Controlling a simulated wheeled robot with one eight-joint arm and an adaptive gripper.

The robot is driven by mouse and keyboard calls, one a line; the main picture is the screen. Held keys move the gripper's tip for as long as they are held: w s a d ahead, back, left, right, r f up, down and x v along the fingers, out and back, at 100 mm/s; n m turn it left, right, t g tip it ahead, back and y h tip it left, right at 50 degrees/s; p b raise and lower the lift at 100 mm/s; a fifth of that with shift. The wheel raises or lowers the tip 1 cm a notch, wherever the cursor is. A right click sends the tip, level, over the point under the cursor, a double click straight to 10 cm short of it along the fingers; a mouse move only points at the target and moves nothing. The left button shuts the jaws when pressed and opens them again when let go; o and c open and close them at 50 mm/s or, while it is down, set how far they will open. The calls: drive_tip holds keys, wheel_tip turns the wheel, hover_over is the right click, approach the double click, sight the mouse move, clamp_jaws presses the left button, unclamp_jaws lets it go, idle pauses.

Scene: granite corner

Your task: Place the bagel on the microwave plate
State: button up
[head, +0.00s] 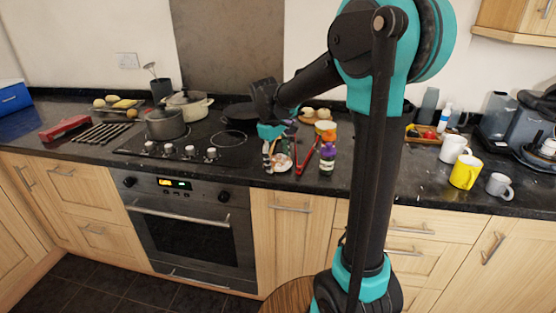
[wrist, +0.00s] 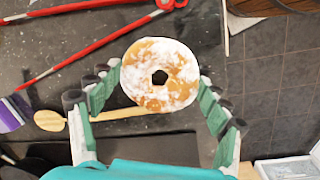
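The bagel (wrist: 178,57) is a pale ring dusted with white, seen from above in the wrist view. In the head view the bagel (head: 282,163) is small, low by the counter's front edge. My gripper (wrist: 160,76) is open, with one finger on each side of the bagel and narrow gaps to its rim. In the head view my gripper (head: 271,134) points down above that spot, partly hiding what is under it. I cannot make out the microwave plate in either view.
Red-handled tongs (wrist: 85,48) and a wooden spoon (wrist: 130,113) lie close to the bagel. A bottle with a purple part (head: 328,158) stands right of the tongs. Pots (head: 166,124) stand on the hob; mugs (head: 465,172) stand at the right.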

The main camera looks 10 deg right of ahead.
drive_tip(key=o, duration=0.4)
drive_tip(key=shift+r, duration=0.1)
